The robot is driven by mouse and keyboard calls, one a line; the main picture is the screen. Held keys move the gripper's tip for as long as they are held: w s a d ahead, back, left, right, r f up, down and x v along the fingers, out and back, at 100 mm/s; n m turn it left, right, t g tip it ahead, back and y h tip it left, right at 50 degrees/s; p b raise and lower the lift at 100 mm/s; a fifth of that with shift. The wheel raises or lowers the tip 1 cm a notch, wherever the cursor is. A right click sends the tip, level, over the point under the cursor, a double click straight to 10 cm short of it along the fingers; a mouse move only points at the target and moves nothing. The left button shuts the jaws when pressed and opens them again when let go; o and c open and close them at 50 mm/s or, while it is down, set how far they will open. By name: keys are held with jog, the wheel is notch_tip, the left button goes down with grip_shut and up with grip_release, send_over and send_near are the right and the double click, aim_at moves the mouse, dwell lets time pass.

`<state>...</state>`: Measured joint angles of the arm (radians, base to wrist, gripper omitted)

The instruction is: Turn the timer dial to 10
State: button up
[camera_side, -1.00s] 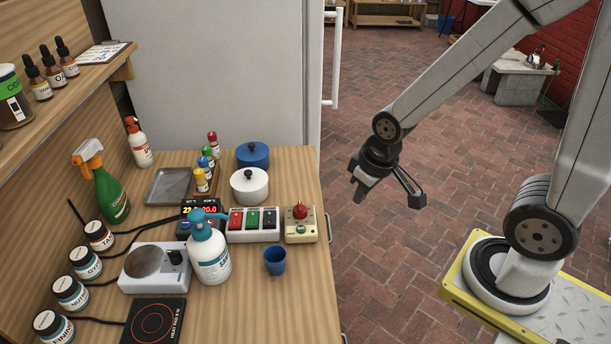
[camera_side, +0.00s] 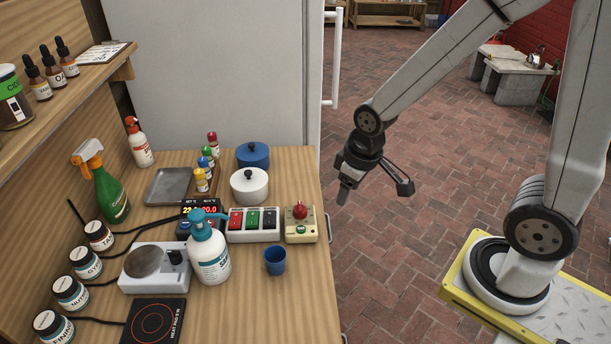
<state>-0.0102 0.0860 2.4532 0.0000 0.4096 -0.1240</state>
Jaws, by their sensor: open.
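No dial with readable timer numbers shows, so I cannot tell which control is the timer dial. A cream box with a red knob (camera_side: 300,212) and a small green button stands at the table's right edge. A white stirrer-like unit (camera_side: 152,268) has a small knob on its right part. A dark controller with a lit red display (camera_side: 200,210) is partly hidden behind a white bottle with a teal pump. My gripper (camera_side: 374,190) is open and empty, over the brick floor right of the table, apart from everything.
A white bottle with a teal pump (camera_side: 210,258), a blue cup (camera_side: 275,260) and a switch box (camera_side: 253,224) stand close together. White (camera_side: 249,188) and blue (camera_side: 253,156) pots are behind. The table's front right corner is clear.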

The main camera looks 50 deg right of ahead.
aim_at(300, 205)
jog(key=w+f+n, duration=0.1)
jog(key=w+n, duration=0.1)
jog(key=w, duration=0.1)
jog(key=w+a+f+n+g, duration=0.1)
jog(key=w+n, duration=0.2)
jog(key=w, duration=0.1)
jog(key=w+a+f+n+g, duration=0.1)
jog(key=w+n, duration=0.1)
jog(key=w, duration=0.2)
jog(key=shift+w+a, duration=0.1)
jog(key=shift+w, duration=0.05)
jog(key=shift+f, duration=0.15)
jog(key=shift+f, duration=3.75)
grip_shut()
